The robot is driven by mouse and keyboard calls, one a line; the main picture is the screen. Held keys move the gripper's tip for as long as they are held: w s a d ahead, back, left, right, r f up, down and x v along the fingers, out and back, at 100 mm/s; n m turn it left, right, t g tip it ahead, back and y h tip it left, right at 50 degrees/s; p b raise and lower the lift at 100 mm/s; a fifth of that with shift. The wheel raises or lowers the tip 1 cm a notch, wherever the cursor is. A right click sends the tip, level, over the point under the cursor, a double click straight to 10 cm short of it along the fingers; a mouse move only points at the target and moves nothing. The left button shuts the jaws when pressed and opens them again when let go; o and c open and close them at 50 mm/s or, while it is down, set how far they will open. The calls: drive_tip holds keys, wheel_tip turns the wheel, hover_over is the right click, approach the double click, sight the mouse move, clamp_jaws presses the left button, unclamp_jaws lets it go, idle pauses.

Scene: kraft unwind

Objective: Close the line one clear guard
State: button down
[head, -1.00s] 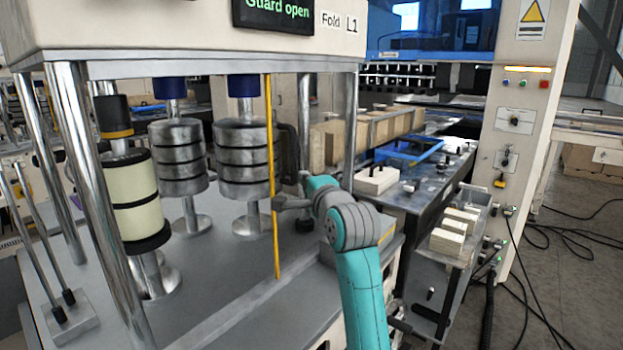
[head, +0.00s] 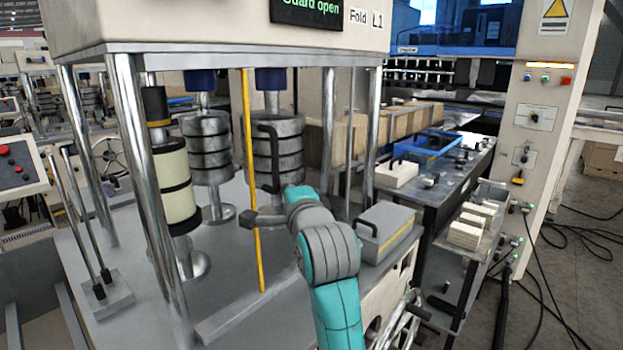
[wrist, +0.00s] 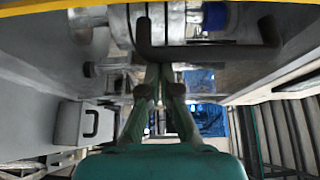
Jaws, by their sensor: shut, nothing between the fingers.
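The clear guard shows as a yellow-edged panel (head: 251,190) standing at an angle in the front of the line one machine, before the metal rollers. Its dark handle (head: 268,150) is just right of the yellow edge. The machine's display (head: 310,8) reads "Guard open" beside the label "Fold L1". In the wrist view, the handle (wrist: 205,53) crosses the upper middle, with a yellow edge (wrist: 60,8) above it. My gripper (wrist: 160,72) is shut and empty, its tips close to the handle bar; I cannot tell whether they touch. In the head view, my arm hides part of the guard's surroundings.
A grey box with a handle (head: 383,232) sits on the machine's front right corner. A cart with pale blocks (head: 465,235) and a dark table with a blue tray (head: 430,146) stand to the right. Cables lie on the floor at right.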

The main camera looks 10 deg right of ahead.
drive_tip(key=s+a, duration=1)
drive_tip(key=a, duration=0.3)
drive_tip(key=shift+a, duration=0.5)
drive_tip(key=shift+w, duration=0.1)
drive_tip(key=w+d, duration=0.1)
drive_tip(key=d, duration=0.3)
drive_tip(key=s+d, duration=0.1)
drive_tip(key=s, duration=0.8)
drive_tip(key=s+d+f+n+g, duration=0.1)
drive_tip(key=s+d+f+n, duration=0.25)
drive_tip(key=f, duration=0.65)
drive_tip(key=s+d+f+n, duration=0.3)
drive_tip(key=d+f+n, duration=0.1)
drive_tip(key=f, duration=0.6)
drive_tip(key=s+d+f+n+g, duration=0.1)
drive_tip(key=s+d+f+n, duration=0.25)
drive_tip(key=f, duration=0.65)
drive_tip(key=s+d+f+n, duration=0.2)
drive_tip(key=s+d+f, duration=0.15)
drive_tip(key=s, duration=0.35)
drive_tip(key=s+d+f+n, duration=0.1)
drive_tip(key=s+d+f, duration=0.1)
drive_tip(key=s+f, duration=0.35)
drive_tip(key=s+d+r+n+g+h, duration=0.1)
drive_tip(key=s+d+n, duration=0.1)
drive_tip(key=s, duration=1.6)
drive_tip(key=shift+s+d+n+h, duration=0.15)
drive_tip(key=shift+d+n+h, duration=0.2)
drive_tip(key=shift+d, duration=0.5)
